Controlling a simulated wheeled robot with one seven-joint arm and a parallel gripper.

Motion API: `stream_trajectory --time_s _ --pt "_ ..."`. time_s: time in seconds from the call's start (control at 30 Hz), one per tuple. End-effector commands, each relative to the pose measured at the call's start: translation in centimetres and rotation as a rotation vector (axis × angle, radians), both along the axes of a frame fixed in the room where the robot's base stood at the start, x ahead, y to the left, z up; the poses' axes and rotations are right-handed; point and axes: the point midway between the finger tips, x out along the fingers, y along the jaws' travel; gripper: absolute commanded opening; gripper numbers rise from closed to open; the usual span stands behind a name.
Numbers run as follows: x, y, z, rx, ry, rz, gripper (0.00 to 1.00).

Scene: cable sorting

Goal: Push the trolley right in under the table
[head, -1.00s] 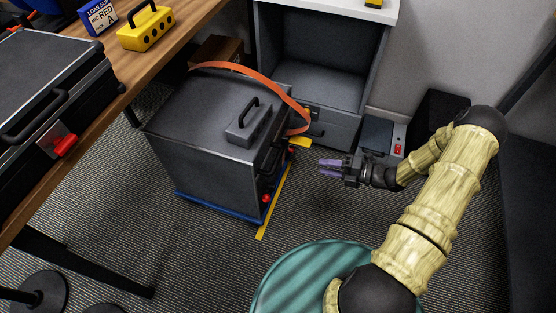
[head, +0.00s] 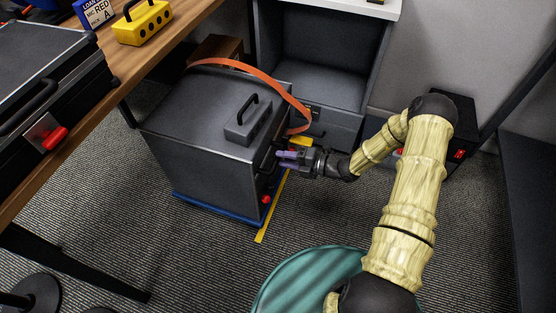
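The trolley (head: 195,160) is a dark grey box on a blue base, with a small black-handled block on its top and an orange strap looped over its back. It stands partly beneath the edge of the wooden table (head: 187,28), with its right part out in the open. My gripper (head: 282,157) is at the trolley's right face, near its dark handle. The purple fingertips point left at that face. Whether they touch it, and how far apart they are, I cannot tell.
A yellow floor line (head: 272,208) runs beside the trolley's right side. A grey open cabinet (head: 322,60) stands behind. A black table leg (head: 80,265) is at lower left. A black case (head: 30,100) and a yellow box (head: 143,27) are on the table.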

Motion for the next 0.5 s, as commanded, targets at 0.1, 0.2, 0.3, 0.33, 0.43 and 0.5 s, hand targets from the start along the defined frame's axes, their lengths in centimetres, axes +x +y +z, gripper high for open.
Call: stream_trajectory --time_s 0.1,0.2,0.3,0.33,0.43,0.5 --pt "0.6 1.6 -0.5 0.001 -0.001 0.002 0.35" --pt "0.8 2.4 -0.6 0.0 0.0 0.001 0.35" --pt "1.0 2.6 -0.6 0.0 0.0 0.0 0.35" --pt "1.0 2.6 -0.6 0.0 0.0 0.0 0.35" --pt "1.0 2.6 -0.6 0.0 0.0 -0.001 0.35" --pt "1.0 2.6 -0.6 0.0 0.0 0.0 0.35"
